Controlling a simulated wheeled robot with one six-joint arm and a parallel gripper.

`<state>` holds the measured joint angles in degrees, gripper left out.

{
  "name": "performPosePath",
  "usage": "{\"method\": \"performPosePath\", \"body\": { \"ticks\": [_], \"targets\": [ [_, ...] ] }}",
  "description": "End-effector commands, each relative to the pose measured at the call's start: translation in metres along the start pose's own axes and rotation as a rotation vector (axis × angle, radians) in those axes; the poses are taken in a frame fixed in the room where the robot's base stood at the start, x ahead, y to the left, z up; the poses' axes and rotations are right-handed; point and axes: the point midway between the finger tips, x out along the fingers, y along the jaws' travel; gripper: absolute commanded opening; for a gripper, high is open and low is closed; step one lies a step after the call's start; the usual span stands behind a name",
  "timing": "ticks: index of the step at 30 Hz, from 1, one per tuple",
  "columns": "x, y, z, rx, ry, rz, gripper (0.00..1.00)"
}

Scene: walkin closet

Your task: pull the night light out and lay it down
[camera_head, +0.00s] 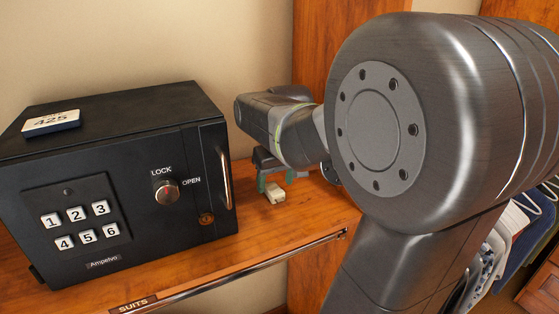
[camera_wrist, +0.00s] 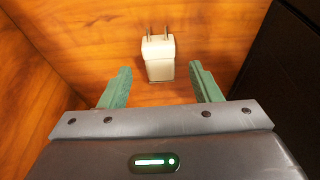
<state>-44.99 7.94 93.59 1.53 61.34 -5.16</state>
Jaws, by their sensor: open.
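The night light is a small white block with two metal prongs. It lies on the wooden shelf, and the wrist view shows the night light (camera_wrist: 159,58) with its prongs pointing away from my gripper. In the head view the night light (camera_head: 275,193) is right of the black safe. My gripper (camera_wrist: 160,84) is open, its two green fingers apart on either side just short of the night light's near end. The gripper (camera_head: 274,184) also shows in the head view, low over the shelf beside the night light. No outlet is visible in either view.
The black safe (camera_head: 110,168) with keypad, knob and handle stands on the shelf (camera_head: 225,255) at left. A tag marked 425 (camera_head: 52,122) lies on top of it. A wooden upright panel (camera_head: 330,40) stands behind my arm. Hanging clothes (camera_head: 505,240) are at lower right.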

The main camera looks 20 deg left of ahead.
Motion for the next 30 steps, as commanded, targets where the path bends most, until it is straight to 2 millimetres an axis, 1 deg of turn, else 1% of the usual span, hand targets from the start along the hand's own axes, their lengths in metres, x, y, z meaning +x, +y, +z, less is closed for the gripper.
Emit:
{"method": "performPosePath", "body": {
  "ticks": [9, 12, 15, 18, 21, 30],
  "targets": [
    [-0.071, 0.0, -0.001, 0.0, 0.006, 0.001, 0.58],
    [-0.092, 0.0, 0.0, 0.0, 0.004, 0.001, 0.58],
    [-0.107, 0.0, 0.0, 0.0, 0.003, 0.0, 0.58],
    [-0.118, 0.0, 0.0, 0.0, 0.002, 0.0, 0.58],
    [-0.123, 0.0, 0.0, 0.0, 0.0, 0.0, 0.58],
    [-0.124, 0.0, 0.0, 0.0, 0.0, 0.0, 0.58]
  ]
}}
